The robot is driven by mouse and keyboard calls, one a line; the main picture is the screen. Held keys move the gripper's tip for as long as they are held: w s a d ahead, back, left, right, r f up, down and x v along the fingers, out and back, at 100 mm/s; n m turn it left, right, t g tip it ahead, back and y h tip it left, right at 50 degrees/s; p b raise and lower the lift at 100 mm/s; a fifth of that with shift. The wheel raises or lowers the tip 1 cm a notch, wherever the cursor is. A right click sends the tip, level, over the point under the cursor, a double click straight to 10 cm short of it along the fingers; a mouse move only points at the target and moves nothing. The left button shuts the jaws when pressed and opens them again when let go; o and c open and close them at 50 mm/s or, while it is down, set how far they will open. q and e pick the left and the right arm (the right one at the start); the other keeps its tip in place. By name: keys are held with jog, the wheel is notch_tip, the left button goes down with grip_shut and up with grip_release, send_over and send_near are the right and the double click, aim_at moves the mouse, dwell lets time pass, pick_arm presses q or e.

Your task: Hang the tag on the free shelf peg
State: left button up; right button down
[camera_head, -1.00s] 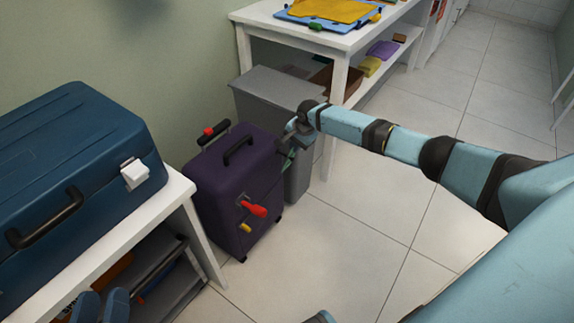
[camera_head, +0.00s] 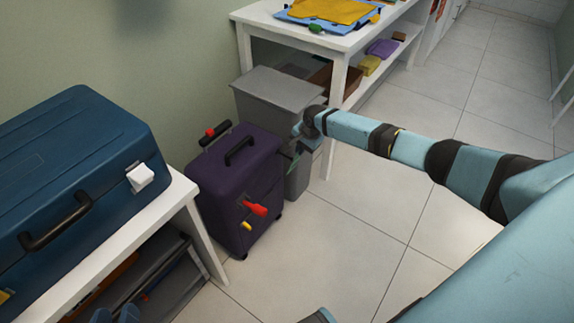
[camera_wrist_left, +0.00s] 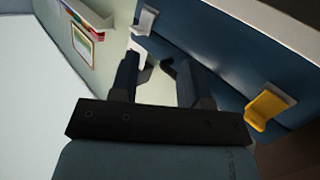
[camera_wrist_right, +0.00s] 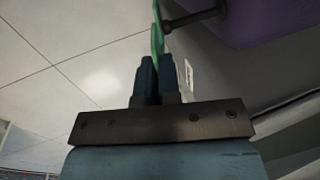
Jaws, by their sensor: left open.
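A thin green piece (camera_wrist_right: 157,38), seemingly the tag, stands between the fingers of my right gripper (camera_wrist_right: 158,62) in the right wrist view. The fingers are close together on it. In the head view, my right gripper (camera_head: 297,150) is beside the right side of the purple suitcase (camera_head: 222,185), with a bit of green below it. In the right wrist view a dark rod (camera_wrist_right: 195,18) with a rounded end lies close to the green piece; I cannot tell whether they touch. My left gripper (camera_wrist_left: 160,65) is open below the front of the blue case (camera_head: 75,165).
The blue case has a black handle (camera_head: 55,222) and a white latch (camera_head: 140,177); a yellow latch (camera_wrist_left: 268,105) shows in the left wrist view. A grey bin (camera_head: 275,90) stands behind the suitcase. A white shelf table (camera_head: 338,110) is at the back.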

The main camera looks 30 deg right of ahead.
pick_arm(q)
jog(key=s+a+f+g+y+p, duration=0.2)
jog(key=a+f+g+p, duration=0.1)
jog(key=p, duration=0.3)
jog(key=shift+s+f+p, duration=0.15)
jog(key=shift+f+p, duration=0.2)
jog(key=shift+f, duration=0.5)
pick_arm(e)
jog(key=s+d, duration=0.2)
jog(key=s, duration=0.4)
jog(key=shift+d, duration=0.25)
pick_arm(q)
jog(key=shift+a, duration=0.1)
